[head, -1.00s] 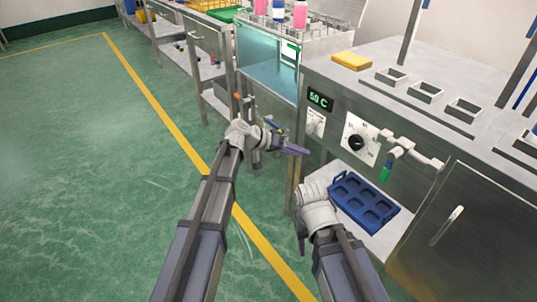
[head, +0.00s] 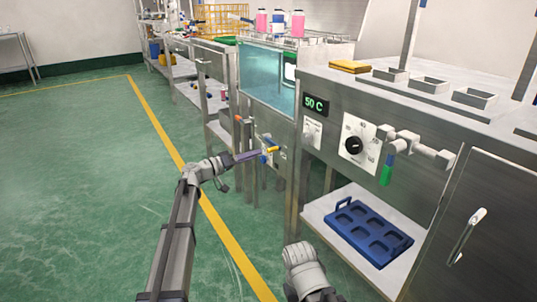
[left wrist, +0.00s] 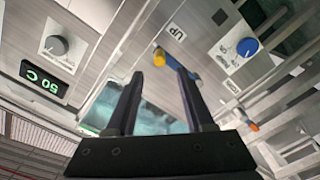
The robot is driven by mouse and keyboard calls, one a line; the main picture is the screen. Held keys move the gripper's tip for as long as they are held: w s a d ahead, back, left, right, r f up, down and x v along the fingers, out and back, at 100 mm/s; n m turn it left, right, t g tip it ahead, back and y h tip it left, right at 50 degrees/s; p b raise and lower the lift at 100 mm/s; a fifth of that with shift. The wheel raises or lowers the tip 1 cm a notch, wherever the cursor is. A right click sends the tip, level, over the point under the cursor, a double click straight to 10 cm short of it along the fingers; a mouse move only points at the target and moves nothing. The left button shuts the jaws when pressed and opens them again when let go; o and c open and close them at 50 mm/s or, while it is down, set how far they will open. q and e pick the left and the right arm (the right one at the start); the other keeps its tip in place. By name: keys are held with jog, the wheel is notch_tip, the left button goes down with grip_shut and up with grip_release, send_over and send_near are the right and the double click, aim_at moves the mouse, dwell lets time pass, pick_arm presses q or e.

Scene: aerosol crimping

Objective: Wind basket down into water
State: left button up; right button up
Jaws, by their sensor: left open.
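The water tank (head: 268,78) has a teal window, and a wire basket (head: 312,42) with several pink and blue cans (head: 298,22) sits at its top. A crank handle with a yellow grip (head: 272,149) is on the tank's front below the window. My left gripper (head: 257,153) is open and points at this handle. In the left wrist view the yellow grip (left wrist: 159,57) shows just beyond and between the open fingertips (left wrist: 158,76), near an "UP" label. Contact cannot be told. My right forearm shows at the bottom, but its gripper is out of view.
A blue knob (left wrist: 247,46) on a white plate is beside the crank. An orange-tipped part (head: 237,119) stands left of it. The steel cabinet (head: 325,150) with a 50 C display is to the right, with a blue tray (head: 368,232) on its lower shelf. The green floor at left is clear.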

aim_at(270, 150)
pick_arm(q)
jog(key=x, duration=0.7)
jog(key=shift+w+d, duration=0.2)
jog(key=shift+d, duration=0.1)
jog(key=shift+c, duration=0.2)
grip_shut()
dwell(0.9)
